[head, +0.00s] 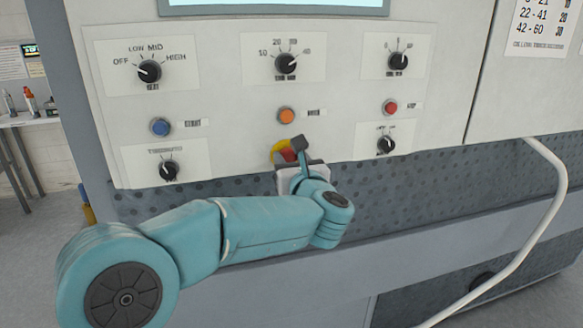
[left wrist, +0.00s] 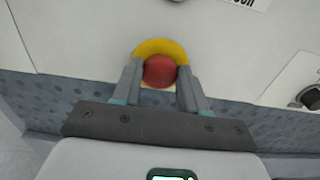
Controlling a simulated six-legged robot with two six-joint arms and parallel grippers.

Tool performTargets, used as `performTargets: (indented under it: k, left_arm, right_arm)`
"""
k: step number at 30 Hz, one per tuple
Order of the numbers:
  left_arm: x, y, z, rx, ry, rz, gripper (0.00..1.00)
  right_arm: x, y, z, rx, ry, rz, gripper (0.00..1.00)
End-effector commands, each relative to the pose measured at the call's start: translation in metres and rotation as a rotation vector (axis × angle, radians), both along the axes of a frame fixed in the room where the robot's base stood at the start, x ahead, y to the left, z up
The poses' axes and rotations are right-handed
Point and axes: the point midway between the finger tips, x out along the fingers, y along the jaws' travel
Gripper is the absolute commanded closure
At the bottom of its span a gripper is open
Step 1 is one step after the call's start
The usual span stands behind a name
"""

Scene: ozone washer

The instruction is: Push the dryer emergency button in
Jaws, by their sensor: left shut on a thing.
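The emergency button is a red mushroom knob (left wrist: 160,71) on a yellow round base (left wrist: 161,46), low on the white control panel. In the head view the red knob (head: 287,154) is partly hidden by my left gripper (head: 295,148). In the left wrist view, the two grey fingers of my left gripper (left wrist: 160,80) stand on either side of the red knob, close against it. The left gripper is shut on the knob. My right gripper is in neither view.
Above the emergency button are an orange button (head: 286,115), a blue button (head: 160,127) and a red button (head: 390,106), with several black dials around them. A white hose (head: 545,215) hangs at the right. A table (head: 30,119) stands at the far left.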

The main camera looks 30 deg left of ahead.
Motion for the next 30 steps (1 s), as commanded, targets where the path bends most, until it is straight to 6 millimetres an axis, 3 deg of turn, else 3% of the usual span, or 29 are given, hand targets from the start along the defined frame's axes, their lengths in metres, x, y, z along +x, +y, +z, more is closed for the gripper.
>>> performTargets:
  k: [3,4,6,17,22,30]
  left_arm:
    - [0.0,0.001,0.004,0.003,-0.004,0.001,1.0]
    - [0.0,0.001,0.004,0.003,-0.004,0.001,0.54]
    - [0.0,0.001,0.004,0.003,-0.004,0.001,0.32]
    - [-0.002,-0.003,0.001,0.002,-0.002,-0.001,0.32]
    - [-0.021,-0.026,-0.002,0.002,-0.004,-0.005,0.32]
    - [-0.068,-0.081,-0.002,0.001,-0.005,-0.006,0.32]
  right_arm:
    - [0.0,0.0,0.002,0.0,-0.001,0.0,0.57]
    - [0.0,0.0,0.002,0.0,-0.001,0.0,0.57]
    - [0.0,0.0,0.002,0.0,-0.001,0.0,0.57]
    - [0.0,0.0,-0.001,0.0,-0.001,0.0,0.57]
    - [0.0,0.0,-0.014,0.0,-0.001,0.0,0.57]
    - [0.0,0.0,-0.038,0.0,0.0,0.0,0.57]
